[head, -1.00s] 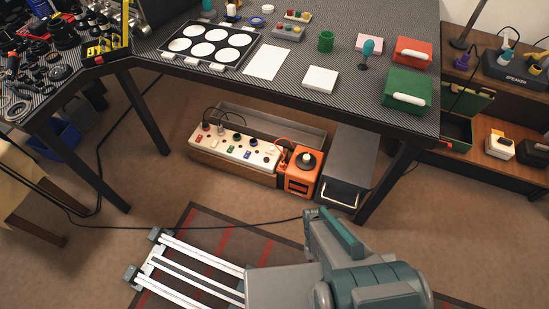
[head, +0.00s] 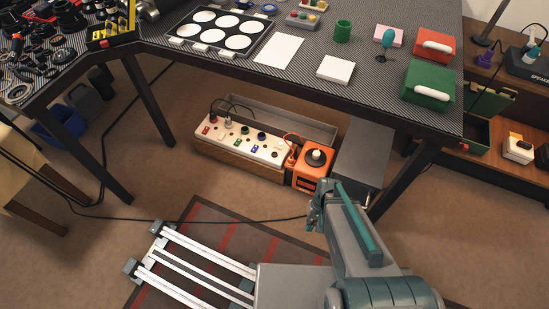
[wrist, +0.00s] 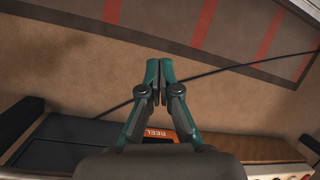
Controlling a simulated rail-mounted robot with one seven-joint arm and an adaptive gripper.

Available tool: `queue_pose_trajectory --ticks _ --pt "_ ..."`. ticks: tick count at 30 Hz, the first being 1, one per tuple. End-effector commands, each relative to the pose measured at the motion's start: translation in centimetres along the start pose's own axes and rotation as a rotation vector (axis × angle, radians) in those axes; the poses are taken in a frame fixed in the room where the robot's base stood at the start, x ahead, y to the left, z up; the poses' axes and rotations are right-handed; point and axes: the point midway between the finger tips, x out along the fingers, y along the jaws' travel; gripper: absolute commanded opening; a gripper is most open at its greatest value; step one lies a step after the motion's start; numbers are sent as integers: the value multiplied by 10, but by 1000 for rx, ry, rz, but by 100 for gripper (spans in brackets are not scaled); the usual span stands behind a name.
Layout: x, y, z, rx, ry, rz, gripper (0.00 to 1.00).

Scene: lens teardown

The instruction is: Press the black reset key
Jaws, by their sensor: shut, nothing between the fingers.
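In the head view my gripper (head: 316,215) is just in front of the reel, apart from the strip.
A grey case (head: 361,155) stands right of the reel, near a table leg (head: 400,172). The table (head: 300,85) overhangs the strip. A black cable (head: 255,219) crosses the floor. Open floor (head: 190,195) lies in front of the strip.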

Motion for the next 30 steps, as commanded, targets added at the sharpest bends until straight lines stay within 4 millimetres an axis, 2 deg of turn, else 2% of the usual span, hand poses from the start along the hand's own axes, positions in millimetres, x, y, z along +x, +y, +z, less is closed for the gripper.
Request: queue_pose_trajectory --ticks 1,8,14,18,24,30 --pt "4 -7 -27 -13 49 -20 0" --pt "-16 -49 -119 -58 268 -118 0" --pt "-49 -89 -193 -94 458 -206 0" --pt "-79 -118 -239 -115 589 -266 0" --pt "-122 -153 -285 -135 741 -340 0" --pt "-150 -172 -306 -142 824 -381 0"
